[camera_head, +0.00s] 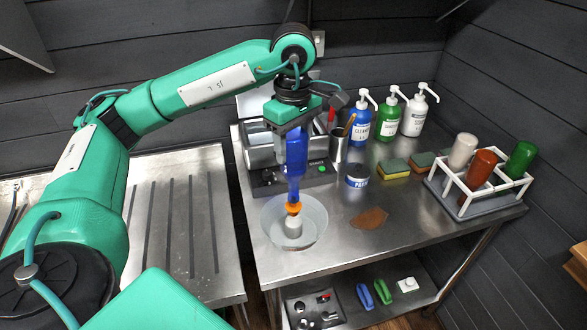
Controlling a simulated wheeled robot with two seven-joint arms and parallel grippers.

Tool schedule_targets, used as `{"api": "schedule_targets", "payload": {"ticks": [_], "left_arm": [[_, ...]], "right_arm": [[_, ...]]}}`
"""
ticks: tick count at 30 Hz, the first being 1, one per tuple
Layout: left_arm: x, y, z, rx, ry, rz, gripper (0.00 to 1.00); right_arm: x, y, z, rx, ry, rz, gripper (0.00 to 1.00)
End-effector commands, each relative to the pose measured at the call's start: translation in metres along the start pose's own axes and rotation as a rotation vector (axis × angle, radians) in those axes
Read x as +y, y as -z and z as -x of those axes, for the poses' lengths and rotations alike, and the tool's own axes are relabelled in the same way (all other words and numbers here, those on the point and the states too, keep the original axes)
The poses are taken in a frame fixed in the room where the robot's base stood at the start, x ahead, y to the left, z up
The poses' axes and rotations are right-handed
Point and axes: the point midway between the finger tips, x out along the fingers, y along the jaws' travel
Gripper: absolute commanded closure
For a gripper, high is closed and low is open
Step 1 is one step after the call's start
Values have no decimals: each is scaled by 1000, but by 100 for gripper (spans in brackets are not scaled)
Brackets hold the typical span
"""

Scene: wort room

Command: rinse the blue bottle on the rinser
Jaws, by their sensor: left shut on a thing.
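My left gripper (293,128) is shut on the blue bottle (296,160) near its base and points down. The bottle is upside down and roughly upright, with its neck pointing down. The rinser (293,228) is a pale round basin with a white post in its middle, at the front left of the steel table. The bottle's mouth end is right over the post, at an orange piece (293,208). I cannot tell whether the mouth touches the post or hangs just above it. My right gripper is out of view.
Pump bottles (361,122), sponges (394,169) and a round tub (357,176) stand behind. A brown stain (369,218) lies beside the rinser. A metal drainboard (190,225) is at left.

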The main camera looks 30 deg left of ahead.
Motion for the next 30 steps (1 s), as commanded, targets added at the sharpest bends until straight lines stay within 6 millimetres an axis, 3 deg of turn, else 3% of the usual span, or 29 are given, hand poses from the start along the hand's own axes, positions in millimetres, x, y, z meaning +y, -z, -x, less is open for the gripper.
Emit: {"api": "schedule_targets", "payload": {"ticks": [30], "left_arm": [[0, 0, 52, 0, -1, 0, 69]], "right_arm": [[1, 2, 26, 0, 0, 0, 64]]}}
